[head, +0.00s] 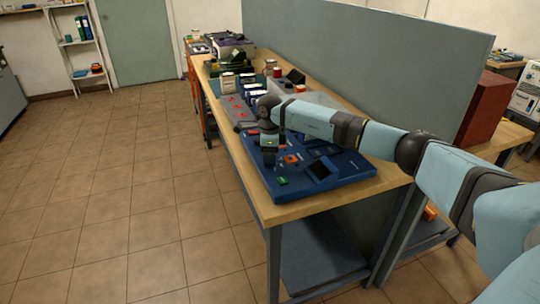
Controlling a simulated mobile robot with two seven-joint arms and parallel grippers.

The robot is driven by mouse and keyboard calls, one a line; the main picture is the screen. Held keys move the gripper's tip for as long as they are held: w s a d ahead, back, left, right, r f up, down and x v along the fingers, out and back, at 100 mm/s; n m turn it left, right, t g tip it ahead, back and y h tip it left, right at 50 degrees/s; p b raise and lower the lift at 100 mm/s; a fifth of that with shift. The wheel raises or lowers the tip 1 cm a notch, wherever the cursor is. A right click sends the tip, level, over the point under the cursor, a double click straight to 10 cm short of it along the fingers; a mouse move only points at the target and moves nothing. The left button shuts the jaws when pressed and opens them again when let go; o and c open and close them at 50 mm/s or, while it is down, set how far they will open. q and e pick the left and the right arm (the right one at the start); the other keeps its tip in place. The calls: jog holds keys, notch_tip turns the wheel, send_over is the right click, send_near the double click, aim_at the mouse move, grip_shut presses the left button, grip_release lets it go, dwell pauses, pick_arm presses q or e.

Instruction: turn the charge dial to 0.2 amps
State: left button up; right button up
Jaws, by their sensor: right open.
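A blue panel (345,184) lies on the near end of the wooden bench. It carries a dark square screen (320,170), a small green part (282,181) and small orange parts (291,159). My right arm reaches in from the right across the panel. My right gripper (269,163) points down over the panel's left part, beside the orange parts, and is open. I cannot make out the charge dial or its setting; the gripper may hide it. I cannot tell whether the fingers touch anything. My left gripper is not in view.
The wooden bench (290,212) stands against a grey partition (360,60). Behind the blue panel are a grey board with red marks (236,108) and several small boxes and devices. A dark red box (481,108) stands at the right. The tiled floor at the left is clear.

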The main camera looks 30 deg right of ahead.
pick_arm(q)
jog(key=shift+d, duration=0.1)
pick_arm(e)
jog(key=c, duration=0.9)
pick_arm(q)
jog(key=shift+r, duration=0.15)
pick_arm(e)
jog(key=shift+m, duration=0.3)
jog(key=m+p, duration=0.2)
jog(key=m, duration=0.1)
jog(key=shift+r, duration=0.1)
jog(key=m+p, duration=0.1)
jog(key=m, duration=0.2)
jog(key=shift+m+p, duration=0.3)
jog(key=shift+m, duration=0.6)
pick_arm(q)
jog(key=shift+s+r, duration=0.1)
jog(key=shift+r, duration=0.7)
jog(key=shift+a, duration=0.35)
pick_arm(e)
jog(key=shift+m, duration=0.3)
